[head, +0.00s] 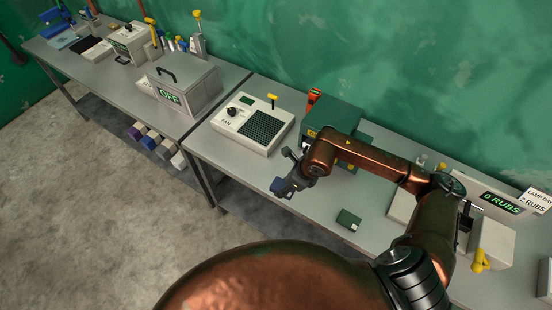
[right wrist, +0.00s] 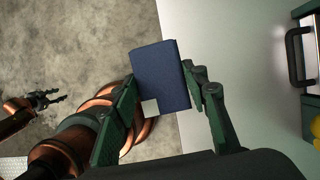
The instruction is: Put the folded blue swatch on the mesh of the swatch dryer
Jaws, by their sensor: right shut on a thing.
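The folded blue swatch (right wrist: 162,75) is held between the fingers of my right gripper (right wrist: 165,100), with a pale patch at its lower edge. In the head view the swatch (head: 280,187) hangs from my right gripper (head: 287,181) near the table's front edge. My left gripper (right wrist: 55,98) shows small at the left of the right wrist view, fingers apart and empty.
A green case (head: 335,115) stands right of the dryer, partly behind my right arm. A small dark green piece (head: 348,219) lies on the table (head: 305,212). A grey box reading OFF (head: 188,88) stands on the left table. A rub counter (head: 500,203) is at right.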

